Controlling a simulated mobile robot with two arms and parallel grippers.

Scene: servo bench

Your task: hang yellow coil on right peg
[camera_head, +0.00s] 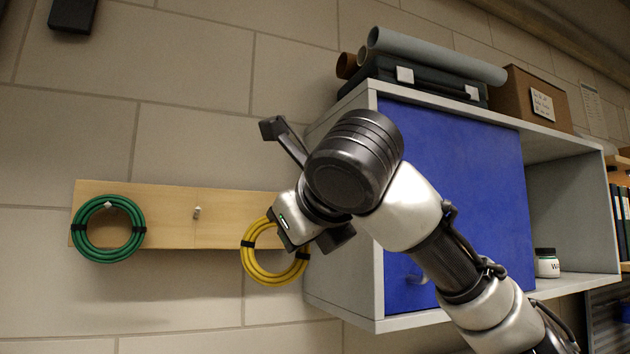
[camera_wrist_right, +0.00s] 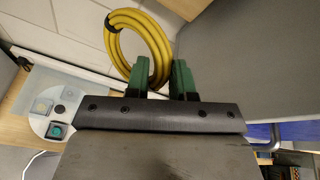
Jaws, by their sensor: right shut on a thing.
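The yellow coil (camera_head: 262,275) is in front of the right part of the wooden peg board (camera_head: 235,232), with black ties on its ring. My right gripper (camera_head: 297,222) covers its upper right part. In the right wrist view the gripper (camera_wrist_right: 164,78) is shut on the lower right edge of the yellow coil (camera_wrist_right: 113,45), between green fingertips. The right peg is hidden in the head view, so I cannot tell whether the coil is around it. The middle peg (camera_head: 197,213) is bare. A green coil (camera_head: 84,242) hangs on the left peg (camera_head: 107,204). My left gripper is out of view.
A grey cabinet (camera_head: 350,312) with a blue door (camera_head: 470,200) stands close to the right of the board. A dark case (camera_head: 425,76), tubes (camera_head: 440,55) and a cardboard box (camera_head: 530,97) lie on top. A jar (camera_head: 546,264) is on its shelf.

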